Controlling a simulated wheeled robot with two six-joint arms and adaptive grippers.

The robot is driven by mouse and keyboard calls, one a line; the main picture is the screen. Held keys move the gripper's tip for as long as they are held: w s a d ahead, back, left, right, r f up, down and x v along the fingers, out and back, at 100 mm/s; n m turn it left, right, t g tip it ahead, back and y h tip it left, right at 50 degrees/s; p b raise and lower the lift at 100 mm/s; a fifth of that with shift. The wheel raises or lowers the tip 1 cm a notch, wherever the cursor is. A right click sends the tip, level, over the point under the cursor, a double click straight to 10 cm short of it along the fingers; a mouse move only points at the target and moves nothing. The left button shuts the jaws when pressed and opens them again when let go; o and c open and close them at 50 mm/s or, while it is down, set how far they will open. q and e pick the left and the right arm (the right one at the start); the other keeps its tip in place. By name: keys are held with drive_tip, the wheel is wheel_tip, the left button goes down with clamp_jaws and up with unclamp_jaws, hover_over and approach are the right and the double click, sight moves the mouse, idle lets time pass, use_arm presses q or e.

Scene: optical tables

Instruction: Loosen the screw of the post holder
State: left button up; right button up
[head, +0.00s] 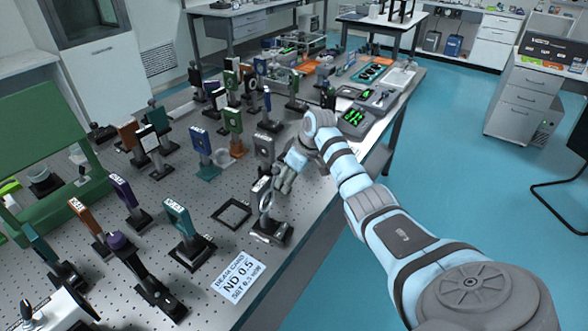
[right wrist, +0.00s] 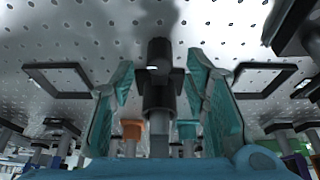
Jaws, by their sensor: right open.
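A black post holder (head: 270,232) with a round ring mount on its post stands on the perforated table, just behind the "ND 0.5" card. My right gripper (head: 284,184) is beside the upper part of this mount. In the right wrist view the open teal fingers (right wrist: 163,88) stand on either side of a dark upright post holder (right wrist: 158,98), with gaps on both sides. The holder's screw cannot be made out clearly. My left gripper is not in view.
A flat black square frame (head: 232,214) lies left of the post holder. A teal mount (head: 184,222) stands further left, and the beam card (head: 241,277) lies in front. More mounts crowd the table behind.

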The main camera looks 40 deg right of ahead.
drive_tip(key=a+v, duration=0.1)
drive_tip(key=v, duration=0.8)
drive_tip(key=shift+d, duration=0.5)
drive_tip(key=shift+s, duration=0.1)
drive_tip(key=w+f, duration=0.1)
drive_tip(key=f, duration=0.2)
drive_tip(key=w+f+n, duration=0.1)
drive_tip(key=f, duration=0.3)
drive_tip(key=w+a+f+n, duration=0.1)
drive_tip(key=w+f, duration=0.1)
drive_tip(key=f, duration=0.2)
drive_tip(key=shift+f+y, duration=0.1)
drive_tip(key=shift+y, duration=0.3)
